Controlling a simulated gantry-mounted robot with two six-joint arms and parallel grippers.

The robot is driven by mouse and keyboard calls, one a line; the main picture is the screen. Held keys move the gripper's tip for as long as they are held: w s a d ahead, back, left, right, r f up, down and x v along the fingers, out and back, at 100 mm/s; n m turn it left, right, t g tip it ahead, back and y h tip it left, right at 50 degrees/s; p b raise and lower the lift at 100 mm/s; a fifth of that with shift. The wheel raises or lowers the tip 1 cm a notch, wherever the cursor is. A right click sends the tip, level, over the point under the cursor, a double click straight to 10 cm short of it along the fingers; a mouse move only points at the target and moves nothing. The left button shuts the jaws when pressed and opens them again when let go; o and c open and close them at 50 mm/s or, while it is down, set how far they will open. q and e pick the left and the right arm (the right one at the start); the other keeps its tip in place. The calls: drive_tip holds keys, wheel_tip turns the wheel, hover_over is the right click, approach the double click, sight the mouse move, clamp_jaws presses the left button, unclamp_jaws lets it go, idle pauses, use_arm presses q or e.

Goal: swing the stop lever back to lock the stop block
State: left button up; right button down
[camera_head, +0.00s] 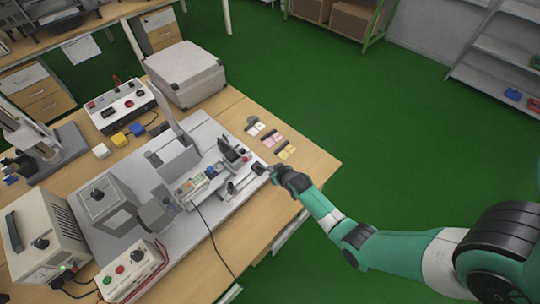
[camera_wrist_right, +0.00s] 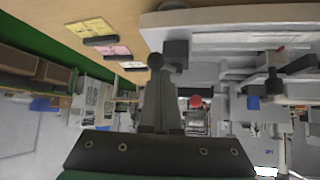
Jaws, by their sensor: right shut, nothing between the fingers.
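My right gripper (camera_head: 262,169) is at the right end of the grey test fixture (camera_head: 205,132) on the bench. In the right wrist view its fingers (camera_wrist_right: 159,84) are together with nothing between them. A dark ball knob (camera_wrist_right: 155,61), which looks like the end of the stop lever, is just past the fingertips; I cannot tell whether they touch. A dark grey block (camera_wrist_right: 176,51), possibly the stop block, is beside the knob at the plate's edge. The lever's arm is mostly hidden, so its angle is unclear. My left gripper is not in view.
A red knob (camera_head: 245,159) and an upright dark plate (camera_head: 231,149) stand on the fixture near my gripper. Coloured cards (camera_head: 270,139) with dark clips lie on the wooden bench behind. A grey case (camera_head: 186,75) and several instruments surround the fixture. The green floor is clear.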

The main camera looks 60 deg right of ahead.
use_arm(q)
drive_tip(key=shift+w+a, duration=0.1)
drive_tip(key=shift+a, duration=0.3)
use_arm(e)
drive_tip(key=shift+w+a, duration=0.15)
drive_tip(key=shift+a, duration=0.25)
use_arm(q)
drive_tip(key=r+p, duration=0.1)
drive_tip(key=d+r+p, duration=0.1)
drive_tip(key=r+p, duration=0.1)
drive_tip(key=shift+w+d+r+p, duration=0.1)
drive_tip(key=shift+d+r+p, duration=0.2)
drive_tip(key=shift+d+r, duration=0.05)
use_arm(e)
drive_tip(key=a+r, duration=0.3)
drive_tip(key=r, duration=0.5)
drive_tip(key=shift+w+a+r, duration=0.25)
drive_tip(key=shift+w+a, duration=0.05)
drive_tip(key=shift+a, duration=0.1)
